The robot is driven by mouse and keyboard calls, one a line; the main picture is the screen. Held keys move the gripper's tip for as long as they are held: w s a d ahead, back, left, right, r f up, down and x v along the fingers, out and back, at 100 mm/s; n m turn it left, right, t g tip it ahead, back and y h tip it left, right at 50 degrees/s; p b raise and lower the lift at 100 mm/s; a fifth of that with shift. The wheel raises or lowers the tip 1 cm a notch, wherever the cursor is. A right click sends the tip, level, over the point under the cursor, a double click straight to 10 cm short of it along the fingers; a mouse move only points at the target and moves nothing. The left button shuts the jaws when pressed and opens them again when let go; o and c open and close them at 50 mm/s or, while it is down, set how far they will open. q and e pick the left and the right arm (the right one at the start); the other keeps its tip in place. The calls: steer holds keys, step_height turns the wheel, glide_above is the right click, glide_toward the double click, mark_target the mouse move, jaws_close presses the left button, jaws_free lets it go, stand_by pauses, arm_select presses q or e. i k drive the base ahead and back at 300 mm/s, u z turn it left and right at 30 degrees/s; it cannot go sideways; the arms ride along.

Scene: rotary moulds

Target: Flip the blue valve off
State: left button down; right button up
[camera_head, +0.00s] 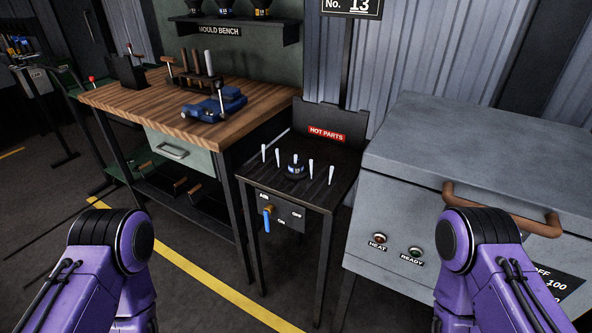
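The blue valve handle (267,219) sits on a dark panel (291,214) at the front of the small black stand. It hangs down from a brass-coloured fitting, next to the word ON. The word OFF is at the panel's right, and AIR is at the upper left. Purple and black links of my two arms show at the lower left and lower right, both well apart from the valve. Neither gripper is in the picture, so their fingers cannot be seen.
The black HOT PARTS stand (325,190) has several pale upright pins and a dark round part (295,170). A wooden workbench (160,105) with a blue vise (215,104) is at left. A grey cabinet (460,150) with a copper-coloured handle (500,207) is at right. Floor in front is clear.

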mark_target(268, 210)
steer(key=k, duration=0.5)
steer(key=u, duration=1.5)
steer(key=i, duration=1.2)
steer(key=z, duration=1.9)
